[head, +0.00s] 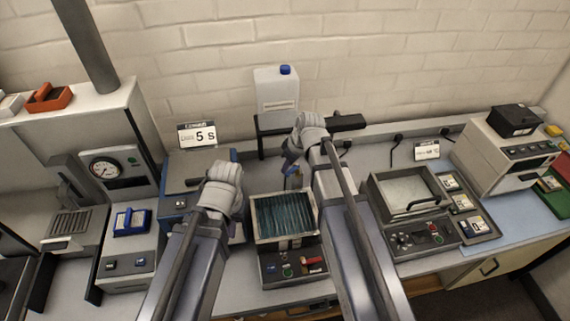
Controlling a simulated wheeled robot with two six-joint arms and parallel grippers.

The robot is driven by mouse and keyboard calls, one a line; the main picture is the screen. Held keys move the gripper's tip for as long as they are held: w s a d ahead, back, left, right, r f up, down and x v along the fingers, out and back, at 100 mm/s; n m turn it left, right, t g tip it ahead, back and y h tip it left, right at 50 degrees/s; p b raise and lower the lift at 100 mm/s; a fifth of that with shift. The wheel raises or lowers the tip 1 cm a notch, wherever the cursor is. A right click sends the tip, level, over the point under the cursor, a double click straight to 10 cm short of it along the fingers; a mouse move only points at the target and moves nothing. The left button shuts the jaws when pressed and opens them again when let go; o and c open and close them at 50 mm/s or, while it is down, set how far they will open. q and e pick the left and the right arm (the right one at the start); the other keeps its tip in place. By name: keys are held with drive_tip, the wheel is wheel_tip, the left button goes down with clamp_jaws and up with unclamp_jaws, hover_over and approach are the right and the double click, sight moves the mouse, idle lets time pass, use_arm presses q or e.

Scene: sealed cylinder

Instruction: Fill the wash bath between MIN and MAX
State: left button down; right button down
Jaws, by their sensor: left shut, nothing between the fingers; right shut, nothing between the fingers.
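A square open bath (258,240) with a pale rim stands at the centre of the bench. Its inside looks dark blue-green and striped; no MIN or MAX marks can be read. A white canister (276,92) with a blue cap stands behind it on a dark raised shelf. My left gripper (224,172) is shut and empty at the bath's left. My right gripper (306,124) is shut and empty, in front of the shelf; it and its arm hide part of the area right of the bath.
A metal tray unit (408,190) with controls stands to the right of my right arm. A box-shaped machine (508,148) is at the far right. A sign reading 5 s (197,134) stands behind my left gripper. A gauge unit (105,168) stands at the left. The bench is crowded.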

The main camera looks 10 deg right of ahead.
drive_tip(key=n, duration=0.3)
drive_tip(key=shift+s+d+g+y, duration=0.3)
drive_tip(key=shift+s+d+g, duration=0.05)
drive_tip(key=shift+s+g, duration=0.05)
drive_tip(key=n, duration=0.1)
drive_tip(key=n+g, duration=0.1)
drive_tip(key=n, duration=0.1)
drive_tip(key=shift+s+d, duration=0.4)
drive_tip(key=shift+s+d+n+y, duration=0.2)
drive_tip(key=shift+n+y, duration=0.1)
drive_tip(key=shift+n, duration=0.1)
drive_tip(key=shift+w, duration=0.15)
drive_tip(key=shift+w+d, duration=0.25)
drive_tip(key=shift+w, duration=0.4)
drive_tip(key=shift+a, duration=0.1)
